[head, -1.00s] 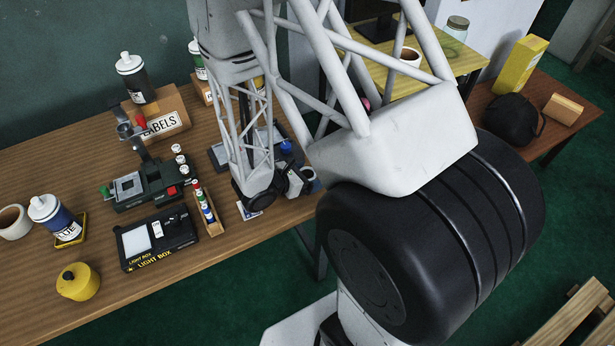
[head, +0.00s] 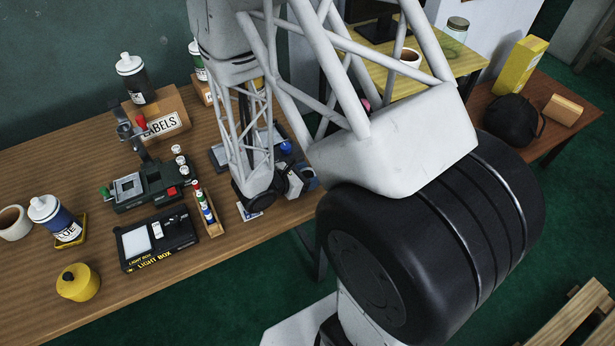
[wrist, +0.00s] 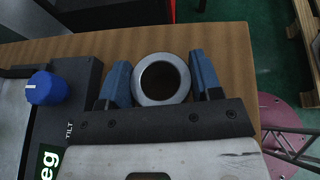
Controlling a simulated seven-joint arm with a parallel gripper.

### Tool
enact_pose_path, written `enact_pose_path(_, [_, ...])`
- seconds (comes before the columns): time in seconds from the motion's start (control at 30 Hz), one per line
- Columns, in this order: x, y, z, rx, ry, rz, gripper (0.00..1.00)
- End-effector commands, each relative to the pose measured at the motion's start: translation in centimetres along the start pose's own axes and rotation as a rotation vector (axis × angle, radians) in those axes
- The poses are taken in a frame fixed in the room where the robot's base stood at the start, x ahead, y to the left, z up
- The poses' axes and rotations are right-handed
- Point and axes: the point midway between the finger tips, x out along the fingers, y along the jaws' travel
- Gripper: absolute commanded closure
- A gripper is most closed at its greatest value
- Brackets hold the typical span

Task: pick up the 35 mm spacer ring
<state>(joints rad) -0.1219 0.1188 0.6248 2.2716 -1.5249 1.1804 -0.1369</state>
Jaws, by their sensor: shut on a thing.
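The spacer ring (wrist: 137,82) is a grey metal ring with a dark open bore, seen from above in the wrist view. It sits between the two blue-padded fingers of my gripper (wrist: 161,76), which is shut on it. A thin gap seems to show beside the ring at its upper edges. The brown tabletop (wrist: 228,42) lies beneath it, and I cannot tell whether the ring touches it. In the head view my gripper (head: 301,181) is near the bench's right end, and the ring is hidden there. No size marking is readable.
A device with a blue knob (wrist: 46,87) lies close left of my gripper. The table edge is just beyond and to the right. In the head view a light box (head: 157,239), a vial rack (head: 209,215) and a labels box (head: 160,112) stand further left.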

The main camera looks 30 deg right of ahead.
Motion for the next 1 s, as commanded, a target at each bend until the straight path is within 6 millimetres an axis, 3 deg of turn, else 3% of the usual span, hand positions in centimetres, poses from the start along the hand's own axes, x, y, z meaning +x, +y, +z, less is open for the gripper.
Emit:
enact_pose_path(0.37, [-0.3,0.0,0.7,0.002,0.000,0.001,0.68])
enact_pose_path(0.7, [-1.4,0.1,3.4,0.003,0.000,0.001,0.68])
enact_pose_path(1.0, [-3.6,-5.7,3.0,-0.001,0.000,0.002,0.68])
